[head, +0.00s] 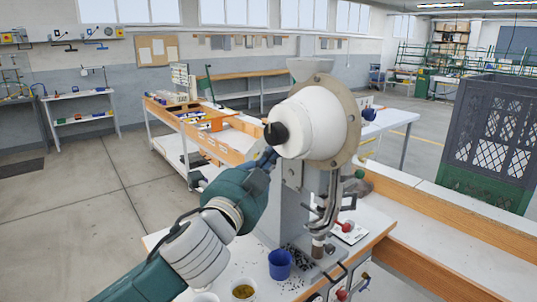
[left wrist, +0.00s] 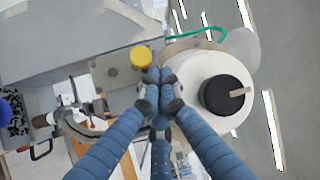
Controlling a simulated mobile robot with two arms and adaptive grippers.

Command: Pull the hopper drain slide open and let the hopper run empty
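The eyelet press has a white drum-shaped hopper (head: 312,122) with a black hub; the hopper also shows in the left wrist view (left wrist: 205,70). My left gripper (head: 267,160) is at the hopper's lower left edge in the head view. In the left wrist view its blue fingers (left wrist: 158,80) are drawn together at the tips, beside the hopper. A yellow round knob (left wrist: 141,57) shows just past the fingertips; whether they touch it I cannot tell. I cannot pick out the drain slide for certain, and the hopper's inside is hidden. My right gripper is in neither view.
A blue cup (head: 280,264) stands at the press's foot, among small dark pieces on the bench. A cup with yellowish contents (head: 243,291) is nearer the front. Red-knobbed levers (head: 346,227) stick out at the press's lower right. A dark crate (head: 495,130) stands at the right.

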